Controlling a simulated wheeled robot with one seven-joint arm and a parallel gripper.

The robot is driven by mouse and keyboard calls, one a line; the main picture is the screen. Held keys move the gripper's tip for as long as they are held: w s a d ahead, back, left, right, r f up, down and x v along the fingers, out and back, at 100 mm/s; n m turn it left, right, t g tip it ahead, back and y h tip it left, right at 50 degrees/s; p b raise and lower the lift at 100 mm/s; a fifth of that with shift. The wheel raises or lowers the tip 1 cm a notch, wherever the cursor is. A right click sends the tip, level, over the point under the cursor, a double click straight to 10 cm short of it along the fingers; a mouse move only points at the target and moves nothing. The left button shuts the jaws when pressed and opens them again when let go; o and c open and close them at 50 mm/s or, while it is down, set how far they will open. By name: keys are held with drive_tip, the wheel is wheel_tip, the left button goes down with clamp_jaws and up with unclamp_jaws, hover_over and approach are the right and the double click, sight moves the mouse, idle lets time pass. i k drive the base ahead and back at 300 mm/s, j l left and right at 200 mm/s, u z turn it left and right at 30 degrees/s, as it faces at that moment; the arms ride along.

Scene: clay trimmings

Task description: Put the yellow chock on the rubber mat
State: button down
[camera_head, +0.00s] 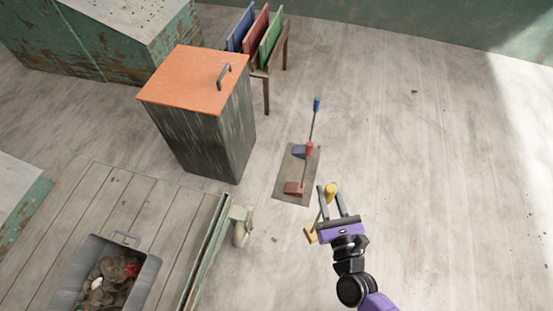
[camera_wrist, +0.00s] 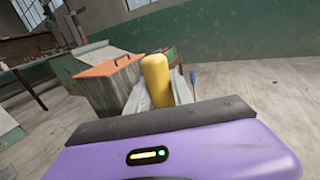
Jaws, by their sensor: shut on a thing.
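The yellow chock (camera_head: 311,234) has a small wedge, a thin rod and a yellow cylindrical handle (camera_head: 331,190). My gripper (camera_head: 330,196) is shut on the handle, and the wedge hangs to the lower left beside my gripper. In the wrist view the yellow handle (camera_wrist: 155,78) stands between the fingers; the wedge is hidden there. The dark rubber mat (camera_head: 291,171) lies on the floor up and left of my gripper. A blue chock (camera_head: 299,151) and a red chock (camera_head: 293,188) sit on the mat, their rods leaning up and right. The yellow chock is apart from the mat.
A tall bin with an orange lid (camera_head: 190,78) stands left of the mat. Behind it is a rack of coloured boards (camera_head: 255,35). A wooden platform (camera_head: 150,205) with a grey tub of scraps (camera_head: 148,275) is at lower left. The floor to the right is clear.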

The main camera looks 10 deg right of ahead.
sight(298, 172)
drive_tip(key=i+u, duration=0.4)
drive_tip(key=i, duration=0.2)
drive_tip(key=i+l+u, duration=0.2)
drive_tip(key=i+u, duration=0.2)
drive_tip(key=i, duration=0.2)
